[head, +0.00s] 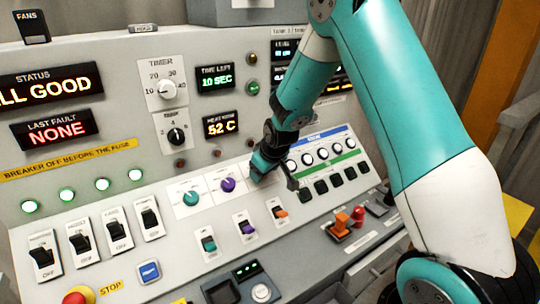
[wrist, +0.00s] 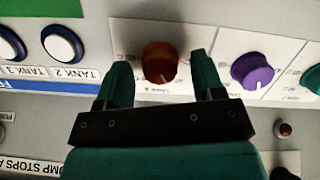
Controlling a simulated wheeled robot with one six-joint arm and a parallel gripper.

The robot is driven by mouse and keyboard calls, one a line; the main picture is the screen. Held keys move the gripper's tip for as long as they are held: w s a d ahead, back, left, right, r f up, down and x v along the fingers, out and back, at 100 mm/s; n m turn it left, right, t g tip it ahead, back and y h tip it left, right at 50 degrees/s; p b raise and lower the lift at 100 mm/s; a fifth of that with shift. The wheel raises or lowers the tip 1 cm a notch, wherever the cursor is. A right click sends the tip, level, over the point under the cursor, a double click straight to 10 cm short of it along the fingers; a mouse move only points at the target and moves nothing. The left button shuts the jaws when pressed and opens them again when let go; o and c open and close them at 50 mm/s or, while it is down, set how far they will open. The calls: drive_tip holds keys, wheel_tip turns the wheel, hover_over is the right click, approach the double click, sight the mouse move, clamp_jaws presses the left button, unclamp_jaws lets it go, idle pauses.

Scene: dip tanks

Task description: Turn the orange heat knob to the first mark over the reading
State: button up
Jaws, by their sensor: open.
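The orange heat knob (wrist: 160,62) shows in the wrist view on a white plate, with a pale pointer line at its lower edge. The scale marks round it are too small or covered to read. My gripper (wrist: 163,78) is open, with one finger on each side of the knob; I cannot tell whether either touches it. In the head view my gripper (head: 274,178) is at the knob row and hides the orange knob. A display (head: 222,124) above reads 52 C.
The purple knob (wrist: 252,71) is close beside one finger; the teal knob (head: 190,198) is further left. Small coloured switches (head: 247,226) sit below the knobs. A row of round buttons (head: 322,153) is to the right. A red stop button (head: 76,296) is at lower left.

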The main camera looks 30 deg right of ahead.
drive_tip(key=v, duration=1.6)
drive_tip(key=shift+r+b, duration=0.25)
drive_tip(key=shift+b, duration=0.2)
drive_tip(key=shift+s+a, duration=0.1)
drive_tip(key=shift+s, duration=0.05)
